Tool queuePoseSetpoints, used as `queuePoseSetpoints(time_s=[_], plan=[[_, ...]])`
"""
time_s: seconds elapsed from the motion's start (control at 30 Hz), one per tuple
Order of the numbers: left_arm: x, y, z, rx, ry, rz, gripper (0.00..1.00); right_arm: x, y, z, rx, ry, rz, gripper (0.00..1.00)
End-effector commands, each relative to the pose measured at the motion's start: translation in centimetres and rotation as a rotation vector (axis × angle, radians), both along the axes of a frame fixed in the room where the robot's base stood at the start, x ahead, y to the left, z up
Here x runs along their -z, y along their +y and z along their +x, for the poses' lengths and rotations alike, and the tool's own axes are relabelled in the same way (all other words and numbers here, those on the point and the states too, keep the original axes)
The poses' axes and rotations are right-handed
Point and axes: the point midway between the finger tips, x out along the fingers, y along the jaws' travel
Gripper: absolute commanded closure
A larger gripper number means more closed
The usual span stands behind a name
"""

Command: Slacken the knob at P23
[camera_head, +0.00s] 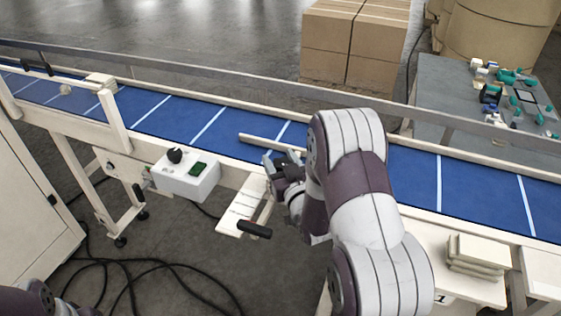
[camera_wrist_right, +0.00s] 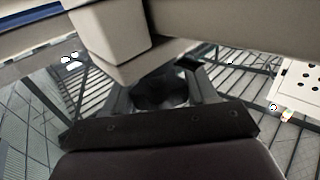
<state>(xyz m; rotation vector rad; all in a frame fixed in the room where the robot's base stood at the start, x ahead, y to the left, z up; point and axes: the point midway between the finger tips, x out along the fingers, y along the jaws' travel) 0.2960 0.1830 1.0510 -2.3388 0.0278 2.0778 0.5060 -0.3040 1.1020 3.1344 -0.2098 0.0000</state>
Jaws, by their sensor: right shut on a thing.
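My right gripper (camera_head: 280,172) is at the near edge of the blue conveyor, beside a pale guide bar (camera_head: 258,141). In the right wrist view its two grey fingers (camera_wrist_right: 162,92) are shut on a dark round knob (camera_wrist_right: 160,93), under a beige block (camera_wrist_right: 112,38). In the head view the gripper and arm hide this knob. No P23 label is readable. My left arm shows only at the bottom left corner of the head view; its gripper is out of frame.
A white control box (camera_head: 188,177) with a black dial and green display hangs on the conveyor's near side. A pale plate with a black-handled lever (camera_head: 254,229) juts out below my gripper. Stacked pale blocks (camera_head: 478,254) lie at right. Cables cross the floor.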

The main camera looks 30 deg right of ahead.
Motion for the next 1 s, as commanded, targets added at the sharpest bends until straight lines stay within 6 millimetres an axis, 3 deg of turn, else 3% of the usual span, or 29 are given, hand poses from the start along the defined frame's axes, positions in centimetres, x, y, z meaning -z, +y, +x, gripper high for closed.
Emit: queuePoseSetpoints(time_s=[0.4,1.0], plan=[[1.9,0.0,0.0,0.000,0.000,0.000,0.57,0.3,0.1,0.0,-0.278,0.000,-0.001,0.74],[2.5,0.0,0.0,0.000,0.000,0.000,0.57,0.3,0.7,-0.2,-0.601,0.006,0.003,0.74]])
